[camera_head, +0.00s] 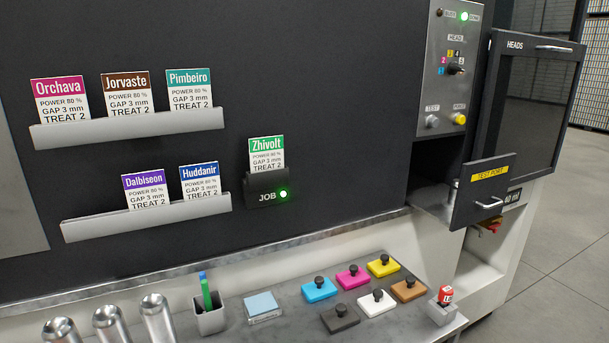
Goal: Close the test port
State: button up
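The test port front (468,206) is a dark panel with a yellow "TEST PORT" label (490,173) and a silver handle (489,203). It stands open, out from a dark opening (428,160) below the control panel. A grey tray-like surface (430,196) shows between the opening and the panel. Whether it is a drawer front or a hinged door I cannot tell for certain. My gripper is not in view.
A dark "HEADS" door (530,105) stands just above the port. The control panel (447,60) has knobs and a green light. Open floor (565,240) lies at right.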

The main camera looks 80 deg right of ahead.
aim_at(478, 194)
jog(key=z, duration=3.8)
jog(key=i+l+z, duration=0.1)
jog(key=i+l, duration=0.2)
jog(key=i, duration=0.2)
jog(key=i+l+z, duration=0.1)
jog(key=i+l, duration=0.15)
jog(key=i, duration=0.25)
